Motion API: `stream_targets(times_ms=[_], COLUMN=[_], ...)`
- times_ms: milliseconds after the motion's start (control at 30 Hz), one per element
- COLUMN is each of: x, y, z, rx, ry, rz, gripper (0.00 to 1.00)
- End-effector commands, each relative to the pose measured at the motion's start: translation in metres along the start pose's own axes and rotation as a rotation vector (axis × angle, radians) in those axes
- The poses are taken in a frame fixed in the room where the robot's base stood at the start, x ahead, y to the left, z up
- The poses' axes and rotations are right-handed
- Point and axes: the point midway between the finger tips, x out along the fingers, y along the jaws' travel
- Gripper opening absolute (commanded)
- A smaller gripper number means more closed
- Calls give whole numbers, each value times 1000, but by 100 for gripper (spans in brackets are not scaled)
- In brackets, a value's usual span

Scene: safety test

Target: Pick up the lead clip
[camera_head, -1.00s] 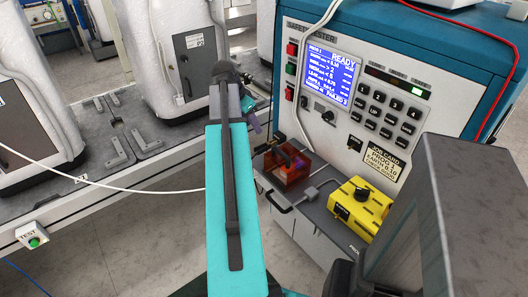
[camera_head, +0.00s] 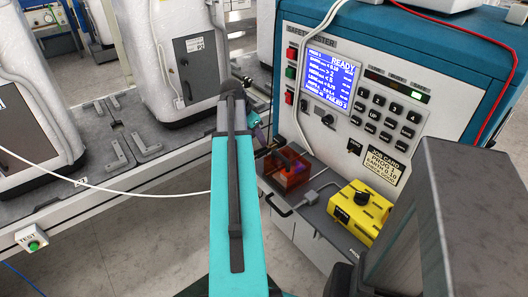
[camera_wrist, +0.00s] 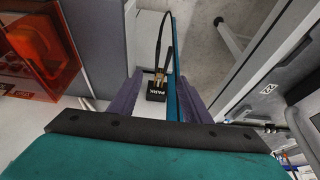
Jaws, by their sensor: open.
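In the wrist view the lead clip (camera_wrist: 160,73) shows as small dark handles with a brass-coloured part, at a black block marked PARK (camera_wrist: 156,96). A dark lead (camera_wrist: 161,32) curves up from it. My gripper (camera_wrist: 161,84) is open, with its two purple fingers on either side of the clip in the picture. The fingers look apart from the clip, but the depth between them is hard to judge. In the head view my gripper is mostly hidden behind my arm, and the clip cannot be made out.
An orange see-through box (camera_head: 289,170) stands close to my gripper, also at upper left in the wrist view (camera_wrist: 38,45). A yellow box (camera_head: 360,212) sits on the same ledge, before the blue tester (camera_head: 400,40) reading READY. White-wrapped machines (camera_head: 170,60) stand on the left bench.

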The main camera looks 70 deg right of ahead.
Motion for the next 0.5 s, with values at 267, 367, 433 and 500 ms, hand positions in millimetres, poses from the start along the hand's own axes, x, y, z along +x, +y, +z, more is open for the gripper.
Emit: stream_targets(times_ms=[267,367,433,500], x=[26,28,28,28], y=[0,0,0,0], z=[0,0,0,0], rx=[0,0,0,0], ry=[0,0,0,0], rz=[0,0,-1,-1], gripper=[44,44,44,44])
